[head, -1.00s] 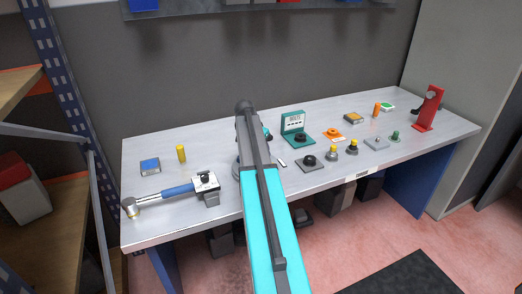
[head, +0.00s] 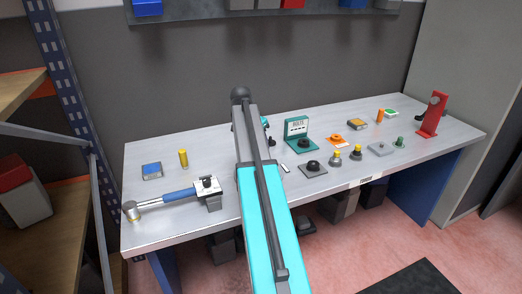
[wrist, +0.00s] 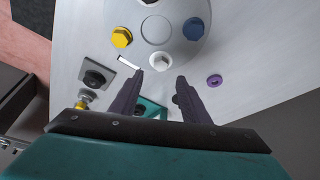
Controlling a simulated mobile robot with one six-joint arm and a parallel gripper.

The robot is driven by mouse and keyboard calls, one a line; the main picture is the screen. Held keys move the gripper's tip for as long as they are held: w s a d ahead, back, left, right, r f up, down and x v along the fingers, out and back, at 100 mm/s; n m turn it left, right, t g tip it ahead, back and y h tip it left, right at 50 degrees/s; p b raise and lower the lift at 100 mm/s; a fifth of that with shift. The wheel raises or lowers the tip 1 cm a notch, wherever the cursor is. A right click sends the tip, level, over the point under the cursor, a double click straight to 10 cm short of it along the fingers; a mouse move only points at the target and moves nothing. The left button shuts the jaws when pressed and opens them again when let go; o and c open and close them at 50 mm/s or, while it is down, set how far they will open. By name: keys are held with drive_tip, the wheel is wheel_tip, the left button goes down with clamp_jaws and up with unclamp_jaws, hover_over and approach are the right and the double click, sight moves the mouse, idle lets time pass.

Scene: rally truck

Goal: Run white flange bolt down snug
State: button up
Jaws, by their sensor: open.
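The white flange bolt (wrist: 161,62) has a hex head and sits at the near rim of a round grey flange (wrist: 185,52) in the wrist view. In the head view my arm mostly hides the flange.
A torque wrench (head: 170,197) with a blue handle lies at the bench's left. A green bolt stand (head: 297,130), a black knob on a grey plate (head: 313,168) and several small parts stand to the right. A purple ring (wrist: 215,80) lies right of the fingers.

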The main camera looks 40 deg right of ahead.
drive_tip(key=shift+b+v, duration=0.45)
drive_tip(key=shift+v, duration=2.45)
drive_tip(key=shift+s+f, duration=0.1)
